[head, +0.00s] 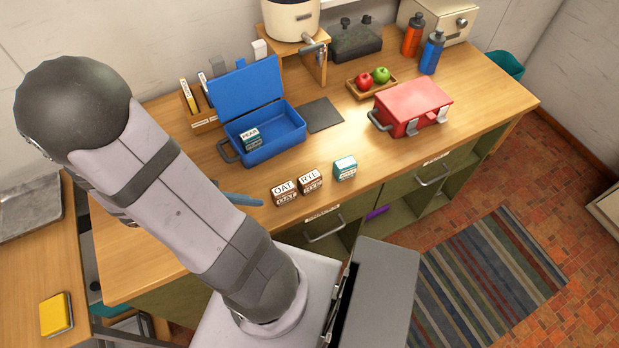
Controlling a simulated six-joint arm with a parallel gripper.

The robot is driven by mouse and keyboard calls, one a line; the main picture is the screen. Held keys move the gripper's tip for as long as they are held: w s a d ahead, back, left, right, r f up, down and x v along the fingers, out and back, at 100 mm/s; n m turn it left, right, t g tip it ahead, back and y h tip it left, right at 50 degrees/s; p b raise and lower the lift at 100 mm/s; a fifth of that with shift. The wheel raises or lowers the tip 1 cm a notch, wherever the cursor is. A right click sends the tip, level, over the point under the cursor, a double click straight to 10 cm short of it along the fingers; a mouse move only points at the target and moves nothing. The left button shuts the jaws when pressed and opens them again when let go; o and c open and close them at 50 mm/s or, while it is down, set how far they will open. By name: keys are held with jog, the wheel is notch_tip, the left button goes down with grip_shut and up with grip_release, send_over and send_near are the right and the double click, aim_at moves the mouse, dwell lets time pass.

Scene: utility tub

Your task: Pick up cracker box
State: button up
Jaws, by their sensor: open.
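Two small brown-and-white boxes stand near the counter's front edge: a box marked OAT (284,193) and, touching or close beside it, a box reading RYE (310,181). No label says cracker, so I cannot tell which is the cracker box. A teal-and-white box (345,168) stands apart to their right. My gripper (239,198) is mostly hidden behind my upper arm; a blue-grey piece that appears to be its finger shows left of the OAT box, apart from it. No box shows in its grip.
An open blue case (262,147) holds a teal PEAR box (250,137). A closed red case (412,108), a fruit tray (357,93) and two bottles stand right and behind. A dark mat (320,115) lies beside the blue case. The counter between the boxes and red case is clear.

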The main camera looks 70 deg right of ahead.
aim_at(310, 177)
jog(key=s+d+n+h, duration=0.1)
jog(key=d, duration=0.1)
jog(key=s+d+n+g+h, duration=0.1)
jog(key=d+n, duration=0.1)
jog(key=d, duration=0.1)
jog(key=s+d+n+h+p, duration=0.1)
jog(key=d, duration=0.2)
jog(key=shift+d+r+h, duration=0.2)
jog(key=shift+r+h, duration=0.05)
jog(key=shift+h, duration=0.15)
jog(key=shift+d+f+n+g+h, duration=0.1)
jog(key=shift+d+n+g+h, duration=0.25)
jog(key=shift+d+n, duration=0.35)
jog(key=shift+p+x, duration=0.9)
jog(key=shift+x, duration=0.7)
jog(key=shift+f+p+x, duration=0.25)
jog(key=shift+p+x, duration=0.5)
jog(key=shift+x, duration=1.25)
jog(key=shift+w, duration=0.15)
jog(key=c, duration=1.1)
